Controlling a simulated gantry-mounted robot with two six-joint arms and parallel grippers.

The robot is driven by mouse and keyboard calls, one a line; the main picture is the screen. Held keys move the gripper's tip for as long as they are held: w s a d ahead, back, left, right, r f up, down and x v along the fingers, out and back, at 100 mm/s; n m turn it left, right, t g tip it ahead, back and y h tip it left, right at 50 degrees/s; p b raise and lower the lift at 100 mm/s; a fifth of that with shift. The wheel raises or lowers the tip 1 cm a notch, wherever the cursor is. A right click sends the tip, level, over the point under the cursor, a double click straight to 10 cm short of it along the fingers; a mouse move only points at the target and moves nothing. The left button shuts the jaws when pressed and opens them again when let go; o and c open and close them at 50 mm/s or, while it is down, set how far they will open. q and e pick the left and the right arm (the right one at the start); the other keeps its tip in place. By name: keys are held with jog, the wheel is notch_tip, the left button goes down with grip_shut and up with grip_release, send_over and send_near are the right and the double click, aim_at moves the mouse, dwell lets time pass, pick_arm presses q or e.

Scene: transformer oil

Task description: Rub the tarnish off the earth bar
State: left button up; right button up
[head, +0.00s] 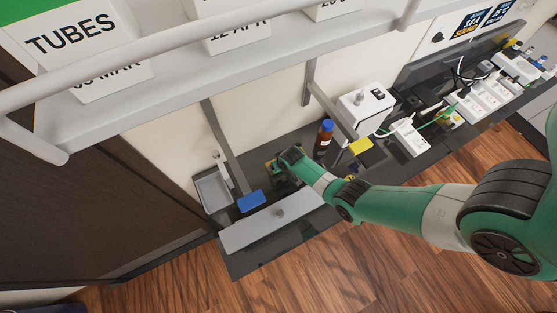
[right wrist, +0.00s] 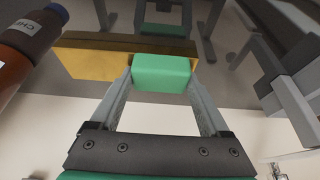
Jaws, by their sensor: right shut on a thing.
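The earth bar (right wrist: 95,62) is a brass-coloured block in the right wrist view, with a darker brown strip along its far edge. My right gripper (right wrist: 162,80) is shut on a green pad (right wrist: 160,74). The pad overlaps the near face of the bar towards its right end; I cannot tell whether it presses on it. In the head view my right gripper (head: 283,162) reaches down at the back of the dark bench and hides most of the bar. My left gripper is out of view.
A brown bottle (head: 324,138) with a blue cap stands close by on the right. A blue block (head: 250,201), grey tray (head: 201,190) and light grey plate (head: 250,230) lie to the left and front. A yellow block (head: 360,147) and white box (head: 366,108) stand right. A shelf (head: 170,85) overhangs.

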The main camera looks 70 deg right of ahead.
jog(key=p+v, duration=0.2)
jog(key=v, duration=0.1)
jog(key=shift+w+d+r, duration=0.15)
jog(key=shift+r, duration=0.2)
notch_tip(320, 180, up, 5)
jog(key=p, duration=0.5)
jog(key=shift+f, duration=0.1)
